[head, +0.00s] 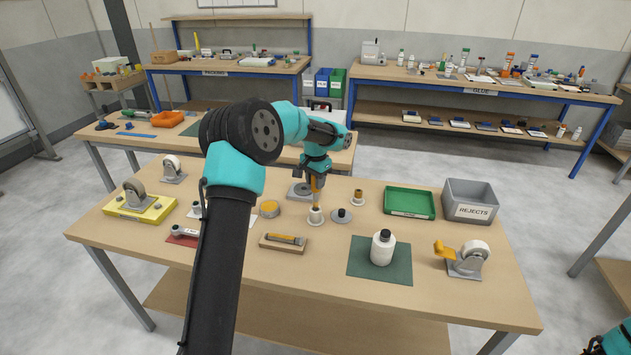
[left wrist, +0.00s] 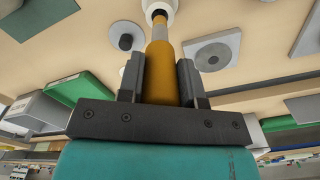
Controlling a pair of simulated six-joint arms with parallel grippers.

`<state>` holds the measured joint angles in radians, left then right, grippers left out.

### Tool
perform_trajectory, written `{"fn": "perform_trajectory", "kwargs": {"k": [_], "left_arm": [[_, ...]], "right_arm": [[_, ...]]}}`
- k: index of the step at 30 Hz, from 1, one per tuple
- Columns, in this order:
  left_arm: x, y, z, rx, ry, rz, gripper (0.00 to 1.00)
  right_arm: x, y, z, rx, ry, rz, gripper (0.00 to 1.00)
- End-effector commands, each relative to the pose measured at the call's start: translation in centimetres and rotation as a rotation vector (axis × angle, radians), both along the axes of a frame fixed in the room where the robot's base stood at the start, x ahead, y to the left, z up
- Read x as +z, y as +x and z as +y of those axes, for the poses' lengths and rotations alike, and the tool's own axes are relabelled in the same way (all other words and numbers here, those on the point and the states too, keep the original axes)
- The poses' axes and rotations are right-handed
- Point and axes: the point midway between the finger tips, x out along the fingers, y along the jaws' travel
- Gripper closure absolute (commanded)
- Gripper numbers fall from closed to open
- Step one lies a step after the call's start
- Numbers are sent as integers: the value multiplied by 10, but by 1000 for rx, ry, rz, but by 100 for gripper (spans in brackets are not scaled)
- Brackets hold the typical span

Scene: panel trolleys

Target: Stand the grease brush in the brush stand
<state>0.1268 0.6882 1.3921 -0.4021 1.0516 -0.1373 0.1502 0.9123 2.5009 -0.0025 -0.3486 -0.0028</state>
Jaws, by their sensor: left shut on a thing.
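The grease brush (head: 316,187) has an orange handle, a grey ferrule and a dark tip, and points tip down. My left gripper (head: 317,178) is shut on its handle; in the left wrist view the handle (left wrist: 163,75) sits between both fingers. The brush stand (head: 316,217) is a small white cup on the table, directly below the gripper. In the left wrist view the dark tip lies at the opening of the white stand (left wrist: 146,6). I cannot tell how deep the tip is inside. My right gripper is out of view.
Close around the stand are a grey disc with a dark knob (head: 341,216), a grey plate (head: 300,191), a yellow tin (head: 270,209) and a small brown-and-dark piece (head: 358,197). A wooden block (head: 270,244) lies in front. A white bottle (head: 383,248) stands to the right.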

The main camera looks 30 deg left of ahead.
Motion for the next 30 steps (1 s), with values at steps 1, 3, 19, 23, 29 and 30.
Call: {"fn": "perform_trajectory", "kwargs": {"k": [1, 3, 19, 23, 29, 30], "left_arm": [[-1, 0, 0, 0, 0, 0, 91], [-2, 0, 0, 0, 0, 0, 91], [-12, 0, 0, 0, 0, 1, 91], [-15, 0, 0, 0, 0, 1, 91], [-18, 0, 0, 0, 0, 1, 91], [-19, 0, 0, 0, 0, 1, 91]], "right_arm": [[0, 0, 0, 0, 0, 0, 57], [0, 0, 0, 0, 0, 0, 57], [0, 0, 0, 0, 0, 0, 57], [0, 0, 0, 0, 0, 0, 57], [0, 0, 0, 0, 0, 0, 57], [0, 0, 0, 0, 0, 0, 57]]}}
